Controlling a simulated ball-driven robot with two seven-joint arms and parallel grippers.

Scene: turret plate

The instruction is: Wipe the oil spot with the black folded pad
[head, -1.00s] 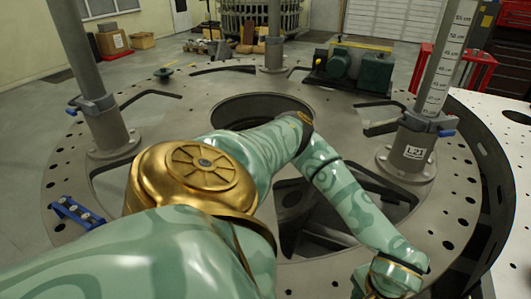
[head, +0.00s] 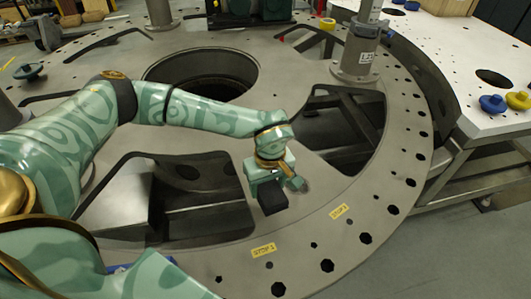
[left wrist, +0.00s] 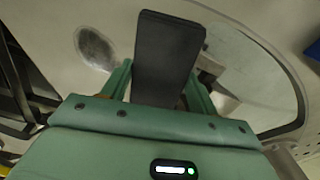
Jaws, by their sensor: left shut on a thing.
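My left gripper (head: 272,186) is shut on the black folded pad (head: 271,198), over the solid web of the round steel turret plate (head: 200,75). In the left wrist view the pad (left wrist: 168,52) stands out between the two green fingers. The oil spot (left wrist: 94,47) is a dark, oval, shiny patch on the plate, left of the pad in that view and apart from it in the picture. I cannot tell whether the pad touches the plate. My right gripper is not in view.
Large cutouts open in the plate on both sides of the gripper. A post (head: 358,45) rises from the plate behind it. Two yellow labels (head: 263,250) (head: 340,211) lie near the front rim. A side table at right holds a blue knob (head: 493,103) and a yellow knob (head: 518,100).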

